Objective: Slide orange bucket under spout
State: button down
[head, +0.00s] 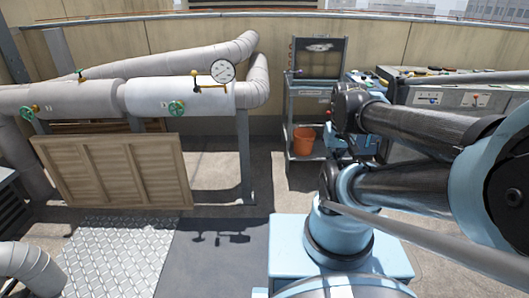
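The orange bucket (303,140) stands on the low shelf of a grey cart, left of my arm. It looks upright and its lower part is in view. No spout can be made out for certain. The grey pipes (180,97) on the left carry green valve wheels, a brass fitting and a round gauge (222,71). My blue and black arm fills the right side, and I cannot pick out its gripper or fingertips.
The grey cart (305,97) holds a dark panel on top. A wooden louvred panel (112,172) leans below the pipes. A metal tread plate (112,255) and a dark mat (212,258) lie on the floor. Floor between pipe post and cart looks clear. A workbench (455,97) stands behind my arm.

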aim_at(303, 142)
jog(key=u, duration=0.15)
jog(key=i, duration=1)
jog(key=z, duration=0.05)
